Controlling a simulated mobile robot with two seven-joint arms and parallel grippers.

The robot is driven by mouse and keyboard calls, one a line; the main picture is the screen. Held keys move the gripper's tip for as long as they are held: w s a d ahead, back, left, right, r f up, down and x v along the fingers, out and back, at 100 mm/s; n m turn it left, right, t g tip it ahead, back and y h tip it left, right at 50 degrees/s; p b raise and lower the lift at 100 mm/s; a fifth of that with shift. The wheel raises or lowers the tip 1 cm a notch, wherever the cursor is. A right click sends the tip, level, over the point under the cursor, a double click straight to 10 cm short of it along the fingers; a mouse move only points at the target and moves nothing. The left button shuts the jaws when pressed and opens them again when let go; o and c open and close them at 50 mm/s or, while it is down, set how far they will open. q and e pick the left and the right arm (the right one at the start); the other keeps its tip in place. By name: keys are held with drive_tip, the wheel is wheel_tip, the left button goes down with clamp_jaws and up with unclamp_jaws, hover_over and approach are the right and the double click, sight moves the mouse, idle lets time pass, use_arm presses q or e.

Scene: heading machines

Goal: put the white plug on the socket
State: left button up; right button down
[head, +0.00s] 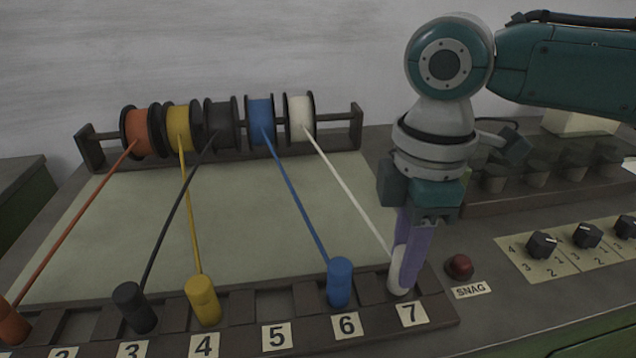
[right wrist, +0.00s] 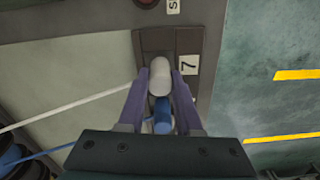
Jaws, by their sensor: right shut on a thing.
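The white plug (head: 397,283) stands about upright at the socket place labelled 7 on the dark rail (head: 447,310). A white cord (head: 345,190) runs from it back to the white spool (head: 300,118). My right gripper (head: 408,285) comes down from above with its purple fingers shut on the white plug. In the right wrist view the plug (right wrist: 160,76) sits between the two fingers (right wrist: 160,100), over the rail beside the 7 label. I cannot tell how deep the plug sits; the fingers partly hide it. My left gripper is not in view.
The blue plug (head: 340,283) stands close left at 6. Place 5 is empty. Yellow (head: 203,300), black (head: 134,308) and orange (head: 12,323) plugs stand further left, their cords crossing the pale board (head: 235,220). A red button (head: 460,267) and black knobs (head: 541,245) are at right.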

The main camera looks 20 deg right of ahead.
drive_tip(key=shift+f, duration=0.25)
drive_tip(key=shift+f, duration=0.1)
drive_tip(key=c, duration=0.6)
unclamp_jaws()
